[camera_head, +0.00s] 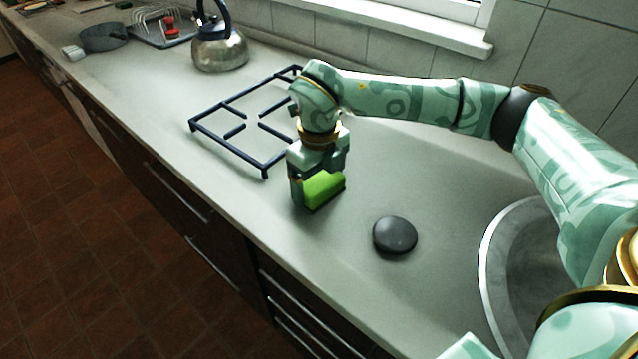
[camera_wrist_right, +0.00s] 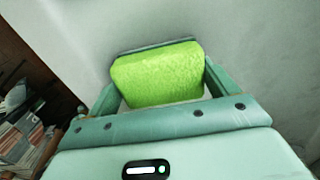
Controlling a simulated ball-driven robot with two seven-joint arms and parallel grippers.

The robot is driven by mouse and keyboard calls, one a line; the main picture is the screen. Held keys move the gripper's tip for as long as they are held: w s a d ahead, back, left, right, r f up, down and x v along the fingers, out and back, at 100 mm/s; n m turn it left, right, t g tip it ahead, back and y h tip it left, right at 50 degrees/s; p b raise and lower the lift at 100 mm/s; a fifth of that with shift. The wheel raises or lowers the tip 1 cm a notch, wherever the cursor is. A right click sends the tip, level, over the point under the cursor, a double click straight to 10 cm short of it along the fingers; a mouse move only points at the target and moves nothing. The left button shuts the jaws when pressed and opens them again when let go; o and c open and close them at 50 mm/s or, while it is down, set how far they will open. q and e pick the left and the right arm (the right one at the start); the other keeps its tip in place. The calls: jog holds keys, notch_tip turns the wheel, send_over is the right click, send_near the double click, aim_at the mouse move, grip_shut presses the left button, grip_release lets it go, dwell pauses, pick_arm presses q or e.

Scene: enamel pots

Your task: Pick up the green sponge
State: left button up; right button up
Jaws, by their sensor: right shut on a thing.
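The green sponge (camera_head: 323,188) is at the right gripper, low over the counter near its front edge. It has a bright green face and a dark layer along one side. My right gripper (camera_head: 318,190) points down and is shut on the sponge. In the right wrist view the sponge (camera_wrist_right: 157,75) sits between the two fingers of the gripper (camera_wrist_right: 155,85). I cannot tell whether the sponge still touches the counter. My left gripper is not in view.
A dark round disc (camera_head: 395,235) lies to the right of the sponge, before the sink (camera_head: 490,260). A blue pot grid (camera_head: 215,142) lies to the left. A kettle (camera_head: 220,52), a grey pan (camera_head: 103,38) and a rack tray (camera_head: 150,38) stand farther back.

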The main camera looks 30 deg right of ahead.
aim_at(320, 181)
jog(key=shift+r, duration=0.1)
jog(key=shift+r, duration=0.25)
jog(key=r, duration=0.1)
jog(key=r+p, duration=0.2)
jog(key=shift+s+a+r, duration=0.1)
jog(key=shift+s+r, duration=0.15)
jog(key=shift+r, duration=0.1)
pick_arm(q)
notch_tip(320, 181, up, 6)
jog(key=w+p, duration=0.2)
jog(key=p, duration=0.2)
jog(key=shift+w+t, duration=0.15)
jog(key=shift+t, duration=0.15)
pick_arm(e)
jog(key=s+a+r, duration=0.3)
jog(key=s+r, duration=0.5)
jog(key=s, duration=0.5)
jog(key=shift+a+r, duration=0.15)
jog(key=shift+r, duration=0.2)
